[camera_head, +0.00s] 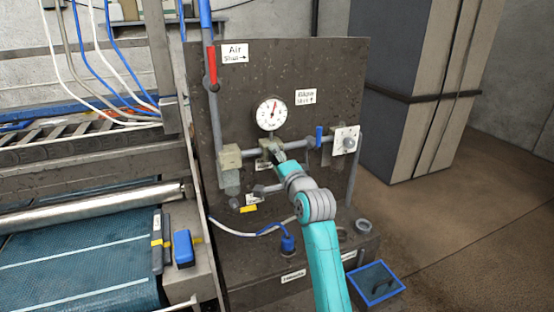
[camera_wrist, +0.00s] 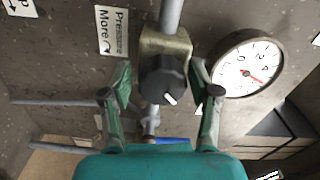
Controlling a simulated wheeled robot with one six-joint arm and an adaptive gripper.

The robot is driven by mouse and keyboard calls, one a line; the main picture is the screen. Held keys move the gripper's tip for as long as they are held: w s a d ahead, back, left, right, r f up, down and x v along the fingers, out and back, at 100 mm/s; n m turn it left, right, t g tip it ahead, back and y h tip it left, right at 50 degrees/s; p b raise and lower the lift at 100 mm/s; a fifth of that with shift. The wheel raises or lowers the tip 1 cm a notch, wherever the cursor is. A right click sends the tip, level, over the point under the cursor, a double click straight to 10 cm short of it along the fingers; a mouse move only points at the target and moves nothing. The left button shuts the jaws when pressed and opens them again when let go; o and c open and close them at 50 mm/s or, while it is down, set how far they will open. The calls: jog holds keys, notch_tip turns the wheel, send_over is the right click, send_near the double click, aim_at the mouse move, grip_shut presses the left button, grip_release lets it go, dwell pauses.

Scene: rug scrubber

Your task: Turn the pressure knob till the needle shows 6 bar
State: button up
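The pressure knob (camera_wrist: 165,82), black and round with a white mark at its lower right, sits on a brass-coloured regulator body (camera_wrist: 165,42) in the wrist view. My gripper (camera_wrist: 161,80) is open, with one finger on each side of the knob and a narrow gap seeming to show at each. In the head view my gripper (camera_head: 276,154) is at the regulator and hides the knob. The white round gauge (camera_head: 271,113) is above it; its red needle points up and slightly right. The gauge also shows in the wrist view (camera_wrist: 262,55); I cannot read an exact value.
A "Pressure More" label (camera_wrist: 112,31) with a curved arrow is beside the regulator. A blue-handled valve (camera_head: 319,137) and a white plate (camera_head: 345,140) are on the pipe to the right. A red-handled valve (camera_head: 212,68) is at upper left. A blue tray (camera_head: 376,283) lies below right.

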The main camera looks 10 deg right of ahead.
dwell(0.3)
jog(key=s+d, duration=0.2)
jog(key=s, duration=0.9)
jog(key=shift+s, duration=0.4)
jog(key=shift+d, duration=0.1)
jog(key=s+d, duration=0.1)
jog(key=s, duration=0.7)
jog(key=shift+s+d, duration=0.3)
jog(key=shift+s, duration=0.1)
